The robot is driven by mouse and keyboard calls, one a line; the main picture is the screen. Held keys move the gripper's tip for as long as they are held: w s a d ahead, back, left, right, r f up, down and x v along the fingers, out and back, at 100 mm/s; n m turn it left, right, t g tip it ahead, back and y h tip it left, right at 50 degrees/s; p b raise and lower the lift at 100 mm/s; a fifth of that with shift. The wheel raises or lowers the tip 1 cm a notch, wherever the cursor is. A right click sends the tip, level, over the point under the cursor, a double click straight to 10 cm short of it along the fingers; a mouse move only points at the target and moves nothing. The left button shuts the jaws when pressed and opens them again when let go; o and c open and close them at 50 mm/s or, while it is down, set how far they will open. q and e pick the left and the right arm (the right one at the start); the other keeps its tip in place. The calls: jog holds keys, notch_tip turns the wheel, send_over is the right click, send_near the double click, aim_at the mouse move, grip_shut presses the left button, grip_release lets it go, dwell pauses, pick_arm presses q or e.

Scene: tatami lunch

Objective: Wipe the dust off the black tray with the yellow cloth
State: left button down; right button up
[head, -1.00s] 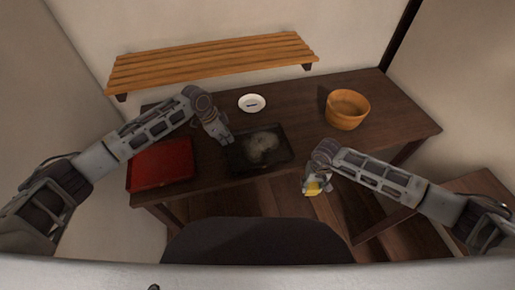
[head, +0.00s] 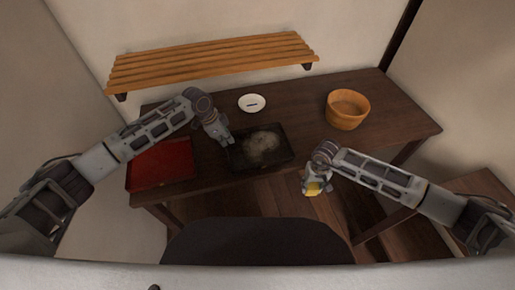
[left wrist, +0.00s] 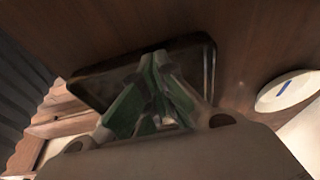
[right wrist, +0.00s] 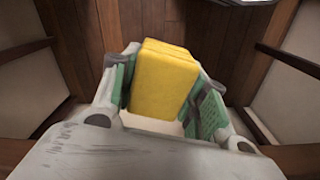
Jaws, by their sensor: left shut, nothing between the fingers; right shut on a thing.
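The black tray (head: 240,160) lies on the dark table with a pale grey dust patch (head: 262,143) on it. Part of the tray also shows in the left wrist view (left wrist: 90,88), behind the fingers. My left gripper (head: 224,140) is shut and empty at the tray's left edge; its green-padded fingertips meet in the left wrist view (left wrist: 158,62). My right gripper (head: 314,190) is shut on the yellow cloth (right wrist: 163,80), a thick folded block between its green pads. It holds the cloth off the table's front edge, right of and nearer than the tray, apart from it.
A red tray (head: 160,165) lies left of the black tray, under my left arm. A white dish (head: 252,103) stands behind the black tray, and a wooden bowl (head: 347,110) at the back right. A slatted shelf (head: 212,62) hangs on the wall. A dark chair back (head: 260,242) stands in front.

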pick_arm(q)
jog(key=shift+f, duration=0.2)
